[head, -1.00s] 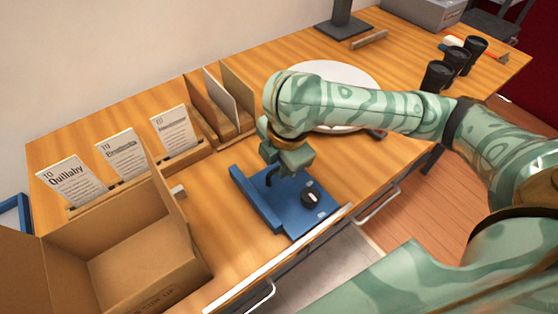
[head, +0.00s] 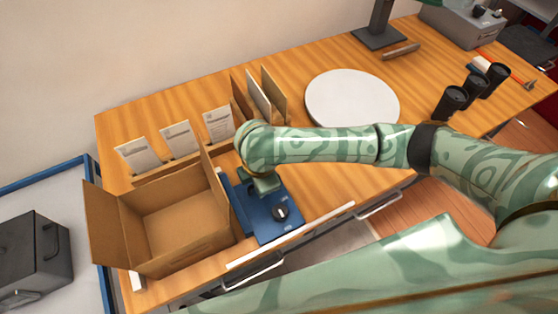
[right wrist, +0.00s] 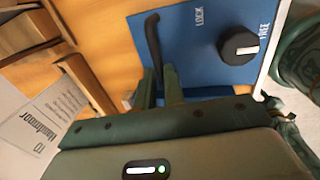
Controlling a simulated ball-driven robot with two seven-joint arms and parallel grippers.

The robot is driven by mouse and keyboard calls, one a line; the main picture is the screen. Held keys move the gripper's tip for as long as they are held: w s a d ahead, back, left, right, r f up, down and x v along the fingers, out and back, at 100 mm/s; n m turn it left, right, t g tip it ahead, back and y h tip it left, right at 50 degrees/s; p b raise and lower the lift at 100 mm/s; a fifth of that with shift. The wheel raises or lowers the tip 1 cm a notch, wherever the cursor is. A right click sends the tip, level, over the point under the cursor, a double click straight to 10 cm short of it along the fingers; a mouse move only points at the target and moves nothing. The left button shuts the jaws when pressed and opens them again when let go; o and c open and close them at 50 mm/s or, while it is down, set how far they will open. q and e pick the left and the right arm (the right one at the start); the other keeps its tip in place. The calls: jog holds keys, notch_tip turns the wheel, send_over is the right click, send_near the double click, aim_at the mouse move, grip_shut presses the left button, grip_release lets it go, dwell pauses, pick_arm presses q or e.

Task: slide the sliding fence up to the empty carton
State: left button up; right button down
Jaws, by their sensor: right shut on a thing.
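The sliding fence (head: 280,227) is a blue plate with an upright blue wall on its left, a black bent handle and a black knob (head: 280,212). In the right wrist view the white mark on the knob (right wrist: 240,46) points toward FREE. The empty carton (head: 165,262) stands open just left of the fence. The fence wall is right beside the carton's right side; I cannot tell whether they touch. My right gripper (head: 262,184) is over the fence, shut on its handle (right wrist: 152,40); its fingers (right wrist: 160,88) partly hide it. My left gripper is not in view.
A wooden rack (head: 150,177) with address cards stands behind the carton, and upright boards (head: 272,98) stand to its right. A round white plate (head: 352,98) and black cups (head: 452,102) are farther right. A white strip (head: 290,235) runs along the front edge.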

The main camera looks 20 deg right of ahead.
aim_at(263, 203)
jog(key=shift+a+r, duration=0.15)
jog(key=shift+a, duration=0.2)
jog(key=shift+s, duration=0.1)
jog(key=c, duration=1.5)
grip_release()
jog(key=s+r+p, duration=0.1)
jog(key=r+p, duration=0.1)
jog(key=r, duration=0.3)
jog(key=s+r+p, duration=0.1)
jog(key=r+p, duration=0.2)
jog(key=r, duration=0.2)
jog(key=s+r+p, duration=0.1)
jog(key=r+p, duration=0.1)
jog(key=r, duration=0.3)
jog(key=shift+d+r+p, duration=0.2)
jog(key=shift+r+p, duration=0.1)
jog(key=shift+r, duration=0.05)
